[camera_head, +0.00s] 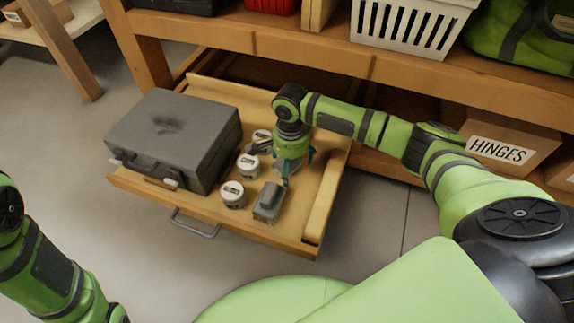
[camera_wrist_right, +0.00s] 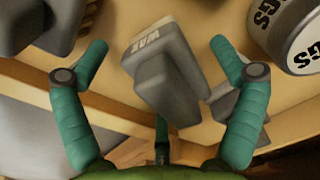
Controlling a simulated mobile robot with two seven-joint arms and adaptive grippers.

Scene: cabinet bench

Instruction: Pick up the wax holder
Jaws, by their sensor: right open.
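The wax holder (camera_wrist_right: 165,75) is a grey block with a raised part and a pale label reading WAX. In the right wrist view it lies between the two teal fingers of my right gripper (camera_wrist_right: 160,47), with gaps on both sides. My right gripper is open and points down over the open drawer. In the head view the right gripper (camera_head: 290,168) largely hides the wax holder. Of my left arm only links show at the lower left; its gripper is out of view.
The wooden drawer (camera_head: 322,205) also holds a grey case (camera_head: 175,125), several white labelled jars (camera_head: 232,196) and a grey block (camera_head: 268,202) near its front. The drawer's right wall is close to the gripper. The bench shelf (camera_head: 300,47) overhangs the back.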

